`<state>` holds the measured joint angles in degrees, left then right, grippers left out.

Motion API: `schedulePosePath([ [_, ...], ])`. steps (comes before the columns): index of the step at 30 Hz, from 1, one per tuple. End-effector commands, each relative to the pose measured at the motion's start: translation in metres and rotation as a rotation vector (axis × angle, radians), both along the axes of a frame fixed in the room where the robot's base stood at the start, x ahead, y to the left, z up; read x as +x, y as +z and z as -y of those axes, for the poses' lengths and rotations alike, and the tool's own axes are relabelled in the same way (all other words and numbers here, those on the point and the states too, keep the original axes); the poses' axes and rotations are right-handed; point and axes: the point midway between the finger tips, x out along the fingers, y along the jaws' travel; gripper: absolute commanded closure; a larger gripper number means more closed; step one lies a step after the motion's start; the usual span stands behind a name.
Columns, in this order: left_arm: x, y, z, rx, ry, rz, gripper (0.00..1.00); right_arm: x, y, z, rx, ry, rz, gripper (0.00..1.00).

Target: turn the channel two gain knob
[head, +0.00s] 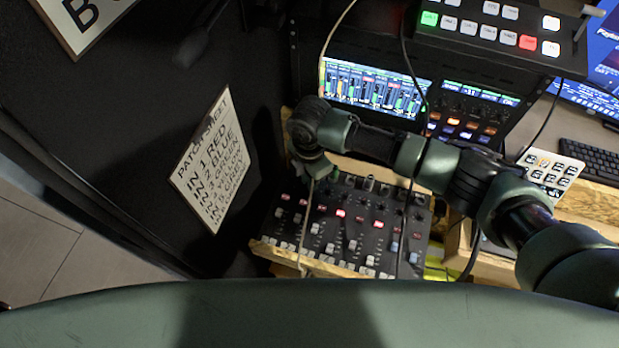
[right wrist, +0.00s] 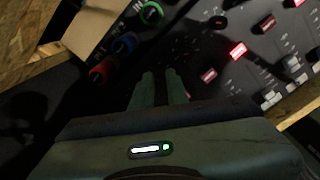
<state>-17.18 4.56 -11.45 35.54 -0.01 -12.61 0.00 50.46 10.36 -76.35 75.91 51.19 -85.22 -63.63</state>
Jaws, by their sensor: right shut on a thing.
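The black mixer (head: 330,232) lies on a wooden-edged shelf, with rows of knobs, red buttons and faders. My right gripper (head: 312,172) reaches down to the mixer's back left, where the gain knobs are; its fingers are mostly hidden in the head view. In the right wrist view its two fingers (right wrist: 162,78) are close together over the mixer's dark panel, shut on a small knob that the fingers hide. I cannot read which channel it belongs to. My left gripper is not in view.
Red (right wrist: 102,73), blue (right wrist: 125,44) and green (right wrist: 152,13) plugs sit beside the fingers. A patch sheet (head: 208,160) hangs at left. Lit screens (head: 375,90) and a button switcher (head: 490,30) stand behind. A thin cable hangs across the mixer.

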Motion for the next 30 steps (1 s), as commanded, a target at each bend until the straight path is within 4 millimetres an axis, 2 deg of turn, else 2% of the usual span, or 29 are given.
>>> schedulePosePath([
  [1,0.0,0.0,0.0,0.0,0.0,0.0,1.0,0.001,0.002,-0.001,0.004,0.0,0.002,1.0],
  [2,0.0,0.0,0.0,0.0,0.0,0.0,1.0,0.001,0.002,-0.001,0.004,0.0,0.002,0.79],
  [3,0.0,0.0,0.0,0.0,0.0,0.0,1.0,0.001,0.002,-0.001,0.003,0.0,0.003,0.68],
  [4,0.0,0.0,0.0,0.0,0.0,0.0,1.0,0.001,0.002,-0.001,0.003,0.0,0.003,0.63],
  [15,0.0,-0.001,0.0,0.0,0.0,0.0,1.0,0.001,0.005,-0.001,0.003,-0.001,0.002,0.63],
  [17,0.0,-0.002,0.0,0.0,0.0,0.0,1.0,0.001,0.011,-0.001,0.003,-0.001,0.003,0.63],
  [27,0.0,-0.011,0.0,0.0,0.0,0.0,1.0,0.001,0.065,-0.001,0.004,0.0,0.004,0.63],
  [30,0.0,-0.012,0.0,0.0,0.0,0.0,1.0,0.001,0.074,-0.001,0.003,0.001,0.002,0.63],
])
